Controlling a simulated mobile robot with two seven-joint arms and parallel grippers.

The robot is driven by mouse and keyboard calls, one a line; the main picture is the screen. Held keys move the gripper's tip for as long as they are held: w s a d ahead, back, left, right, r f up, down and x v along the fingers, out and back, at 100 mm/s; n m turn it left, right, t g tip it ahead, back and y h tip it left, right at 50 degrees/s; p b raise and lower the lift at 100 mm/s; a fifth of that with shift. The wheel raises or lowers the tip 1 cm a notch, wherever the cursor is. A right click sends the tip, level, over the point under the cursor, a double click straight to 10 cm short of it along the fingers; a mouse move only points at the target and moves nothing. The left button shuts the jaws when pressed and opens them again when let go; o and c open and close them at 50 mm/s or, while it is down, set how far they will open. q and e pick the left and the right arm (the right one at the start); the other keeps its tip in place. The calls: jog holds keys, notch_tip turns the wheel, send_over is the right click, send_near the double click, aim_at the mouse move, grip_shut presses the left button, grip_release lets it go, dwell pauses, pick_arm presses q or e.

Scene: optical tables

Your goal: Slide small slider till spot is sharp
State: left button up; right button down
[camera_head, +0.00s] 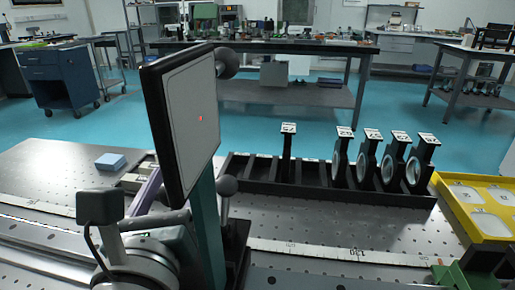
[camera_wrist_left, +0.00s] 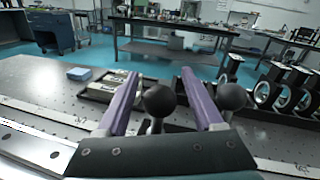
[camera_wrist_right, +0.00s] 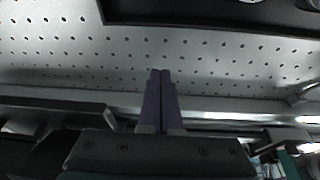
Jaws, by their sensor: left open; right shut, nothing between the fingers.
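A second knob (camera_wrist_left: 231,97) is right of the fingers. My right gripper (camera_wrist_right: 160,72) is shut and empty above the perforated table. I cannot identify the small slider.
A black rack (camera_head: 330,195) holds several upright lens mounts behind the rail. A yellow tray (camera_head: 450,213) with pale discs is at right. A blue block (camera_head: 111,162) lies at left. A graduated scale (camera_head: 340,255) runs along the table. Bare table lies in front of the rack.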

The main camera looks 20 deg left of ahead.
pick_arm(q)
grip_shut()
dwell(0.6)
dwell(0.9)
